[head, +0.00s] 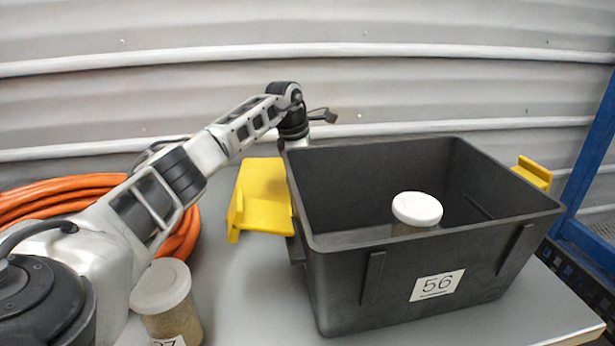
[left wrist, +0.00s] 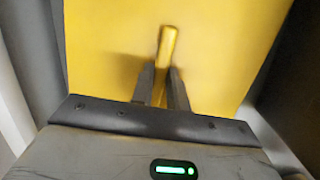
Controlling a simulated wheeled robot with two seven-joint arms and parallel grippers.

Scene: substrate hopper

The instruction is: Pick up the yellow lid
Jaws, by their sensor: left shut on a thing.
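The yellow lid (head: 264,196) shows at the left of the black bin (head: 335,290) in the head view, a flat plate with a raised lip at its left end. The bin hides part of it. In the left wrist view the yellow lid (left wrist: 105,50) fills most of the picture. My left gripper (left wrist: 164,80) is shut on its narrow upright yellow grip, one dark finger on each side. In the head view my left wrist is behind the bin's back left corner, and the fingers are hidden. My right gripper is not in view.
A white-capped jar (head: 417,208) stands in the bin. Another capped jar (head: 170,308) stands at front left. An orange hose coil (head: 60,193) lies at left. A yellow piece (head: 532,172) shows beyond the bin's right side; I cannot tell if it belongs to the lid. A blue frame (head: 590,150) stands right.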

